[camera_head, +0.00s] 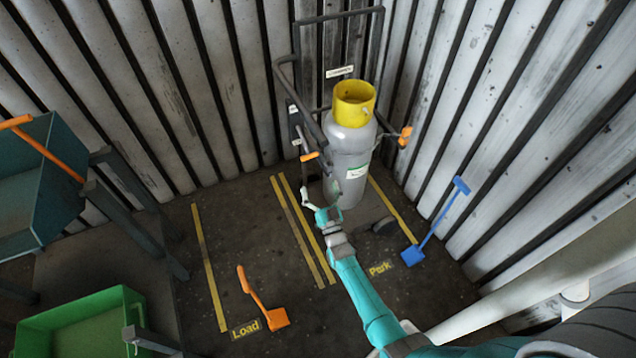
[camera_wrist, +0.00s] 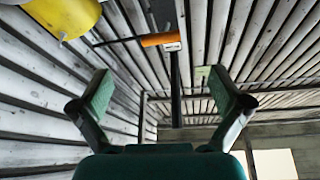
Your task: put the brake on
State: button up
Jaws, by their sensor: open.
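A grey gas cylinder (camera_head: 347,160) with a yellow collar (camera_head: 353,103) stands upright on a dark-framed trolley (camera_head: 289,85) in the corner. A small orange grip (camera_head: 310,156) is on the trolley's left side. Another orange grip (camera_head: 405,137) sticks out at its right. No label I can read names the brake. My gripper (camera_head: 322,192) is open and empty, low in front of the cylinder and below the left orange grip. In the wrist view an orange grip (camera_wrist: 160,39) on a dark rod lies ahead of my open fingers (camera_wrist: 160,82), apart from them.
Yellow lines mark floor bays "Load" (camera_head: 245,329) and "Park" (camera_head: 380,267). An orange shovel (camera_head: 276,319) lies in the load bay. A blue shovel (camera_head: 413,256) leans at the right wall. A green bin (camera_head: 125,303) and a teal hopper (camera_head: 40,190) stand left.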

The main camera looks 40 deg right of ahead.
dwell(0.4)
jog(key=s+a+n+g+y, duration=0.1)
jog(key=s+a+n+y, duration=0.1)
jog(key=s+a, duration=0.8)
jog(key=s+a+n+g+y, duration=0.15)
jog(key=s+a, duration=0.45)
jog(key=s, duration=0.8)
jog(key=s+a+r+n+g+y, duration=0.1)
jog(key=s+a+r+y, duration=0.1)
jog(key=s+r, duration=0.7)
jog(key=s+a+r+n+g+y, duration=0.2)
jog(key=s+a+r+y, duration=0.1)
jog(key=s+r, duration=0.7)
jog(key=shift+s+a+r, duration=0.2)
jog(key=shift+s+a, duration=0.05)
jog(key=shift+a, duration=0.35)
jog(key=shift+g, duration=0.25)
